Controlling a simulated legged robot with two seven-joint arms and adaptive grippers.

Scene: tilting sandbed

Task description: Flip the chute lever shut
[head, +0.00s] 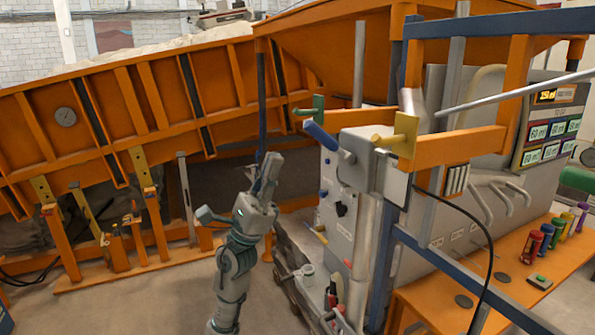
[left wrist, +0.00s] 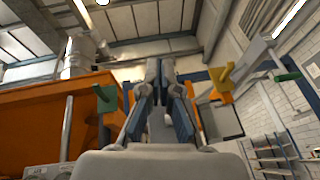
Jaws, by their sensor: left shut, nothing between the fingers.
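Several coloured handles stand at the control cabinet in the head view: a blue-handled lever (head: 320,137) slanting up to the left, a green handle (head: 311,111) above it, and a yellow handle (head: 400,137) to the right. I cannot tell which is the chute lever. My left gripper (head: 269,160) points up, shut and empty, left of the blue-handled lever and apart from it. In the left wrist view my left gripper (left wrist: 165,68) has its fingers together, with a green handle (left wrist: 107,98) to the left and a yellow handle (left wrist: 222,80) to the right. My right gripper is out of view.
The orange sandbed (head: 110,105) tilts across the left, with sand on top. The grey cabinet (head: 345,195) and orange beams (head: 460,147) stand right of my arm. An orange bench (head: 450,305) holds several coloured canisters. Open floor lies left of my arm.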

